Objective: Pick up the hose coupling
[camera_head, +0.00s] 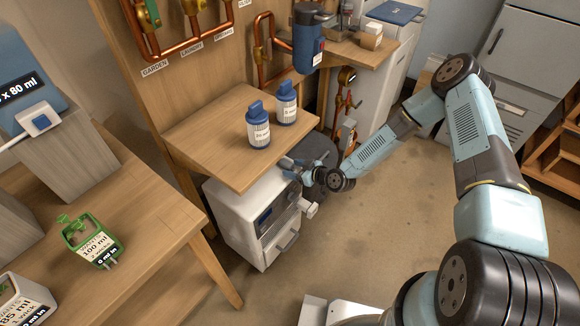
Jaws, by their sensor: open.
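My gripper (288,166) is open at the right edge of the wooden shelf, above the white drawer unit (237,223). Its fingers point left, and nothing shows between them. I cannot clearly make out a hose coupling. A small pale fitting (309,208) sits at the right side of the white unit, below my gripper; I cannot tell what it is. Two blue-capped bottles, one in front (258,128) and one behind (286,104), stand upright on the shelf, left of and above my gripper in the picture.
The wooden shelf (200,128) has bare room left of the bottles. A dark round bin-like object (318,150) stands behind my gripper. Copper pipes (180,50) run along the wooden wall. The floor (400,220) is clear at centre.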

